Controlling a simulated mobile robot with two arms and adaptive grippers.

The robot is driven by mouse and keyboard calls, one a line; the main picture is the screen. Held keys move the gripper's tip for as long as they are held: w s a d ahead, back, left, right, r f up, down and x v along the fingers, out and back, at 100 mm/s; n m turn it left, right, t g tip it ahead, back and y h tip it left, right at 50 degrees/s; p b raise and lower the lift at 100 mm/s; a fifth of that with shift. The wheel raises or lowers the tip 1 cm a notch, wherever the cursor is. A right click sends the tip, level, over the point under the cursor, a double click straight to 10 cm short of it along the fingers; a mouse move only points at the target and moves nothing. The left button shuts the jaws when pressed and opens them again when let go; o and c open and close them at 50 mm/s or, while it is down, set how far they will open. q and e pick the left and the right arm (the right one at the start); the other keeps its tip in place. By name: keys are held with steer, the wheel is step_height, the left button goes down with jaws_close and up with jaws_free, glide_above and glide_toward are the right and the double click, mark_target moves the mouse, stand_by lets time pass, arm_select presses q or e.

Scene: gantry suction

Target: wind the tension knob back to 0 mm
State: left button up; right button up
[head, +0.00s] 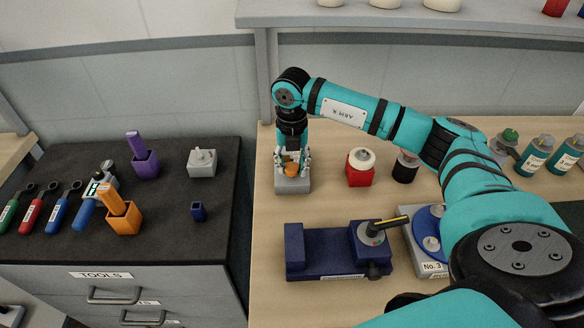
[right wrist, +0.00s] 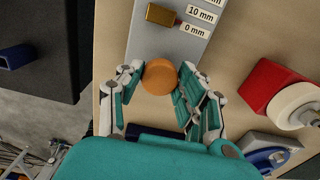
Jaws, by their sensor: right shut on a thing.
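The orange tension knob (head: 292,170) sits on a grey block (head: 293,186) near the left edge of the wooden bench. In the right wrist view the round knob (right wrist: 160,76) lies between the fingers of my right gripper (right wrist: 160,84), which is shut on it. The head view shows the same gripper (head: 292,166) pointing down over the block. A brass pointer (right wrist: 161,15) lies beyond the knob on the grey plate, beside labels 10 mm (right wrist: 202,14) and 0 mm (right wrist: 195,31). Its tip is between them; the exact reading is unclear. My left gripper is not in view.
A red block with a white round top (head: 361,168) and a black-based part (head: 405,168) stand right of the knob. A dark blue fixture (head: 320,252) lies in front. A dark tool cabinet (head: 165,215) stands to the left, past a gap. A shelf (head: 400,20) is above.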

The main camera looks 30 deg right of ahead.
mark_target(292, 167)
steer(key=shift+w+r+n+b, duration=0.1)
steer(key=shift+n+b, duration=0.55)
steer(key=shift+n, duration=0.95)
steer(key=o, duration=1.2)
steer(key=shift+c, duration=0.2)
step_height(292, 167, up, 8)
steer(key=shift+f, duration=0.25)
steer(key=shift+f, duration=0.1)
